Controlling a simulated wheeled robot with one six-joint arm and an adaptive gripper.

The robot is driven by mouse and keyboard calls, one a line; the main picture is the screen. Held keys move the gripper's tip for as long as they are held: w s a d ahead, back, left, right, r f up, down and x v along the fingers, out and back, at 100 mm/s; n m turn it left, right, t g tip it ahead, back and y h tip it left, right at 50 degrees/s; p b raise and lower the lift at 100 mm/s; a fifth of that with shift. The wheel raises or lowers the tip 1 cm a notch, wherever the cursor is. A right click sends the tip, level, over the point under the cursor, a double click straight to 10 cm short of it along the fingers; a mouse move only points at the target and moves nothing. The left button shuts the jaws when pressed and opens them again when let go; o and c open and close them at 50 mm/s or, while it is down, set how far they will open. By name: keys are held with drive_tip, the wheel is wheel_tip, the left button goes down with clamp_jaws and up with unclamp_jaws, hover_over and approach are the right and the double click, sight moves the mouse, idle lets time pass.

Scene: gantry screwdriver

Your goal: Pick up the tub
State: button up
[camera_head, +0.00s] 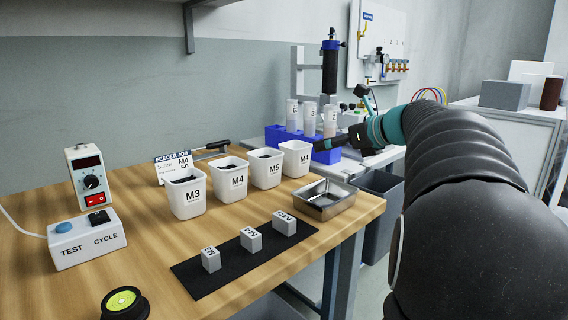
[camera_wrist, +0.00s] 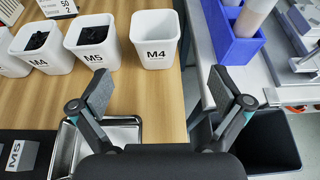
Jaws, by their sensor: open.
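Several white tubs stand in a row on the wooden bench: one marked M3 (camera_head: 187,200), one M4 (camera_head: 229,183), one M5 (camera_head: 265,174), and a second M4 tub (camera_head: 295,160) at the right end. In the wrist view this end M4 tub (camera_wrist: 155,55) looks empty, while the other M4 tub (camera_wrist: 42,62) and the M5 tub (camera_wrist: 96,57) hold dark parts. My gripper (camera_wrist: 165,92) is open and empty, its fingers spread apart short of the end M4 tub. In the head view my gripper (camera_head: 335,146) is to the right of that tub.
A metal tray (camera_head: 324,213) lies on the bench's right edge, below my gripper in the wrist view. A blue rack (camera_head: 285,139) with white containers stands beyond. A black mat (camera_head: 235,262) bears labelled blocks. A dark bin (camera_head: 377,225) stands beside the bench.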

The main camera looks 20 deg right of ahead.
sight(305, 149)
drive_tip(key=x, duration=0.6)
drive_tip(key=shift+a+f+b, duration=0.1)
drive_tip(key=shift+a+b, duration=0.2)
drive_tip(key=shift+r+b+x, duration=0.15)
drive_tip(key=shift+b+x, duration=0.05)
drive_tip(key=shift+x, duration=1.35)
drive_tip(key=shift+r+b+x, duration=0.2)
drive_tip(key=shift+x, duration=1.35)
drive_tip(key=shift+w+a, duration=0.1)
drive_tip(key=shift+w, duration=0.05)
drive_tip(key=shift+c, duration=0.3)
drive_tip(key=c, duration=1.1)
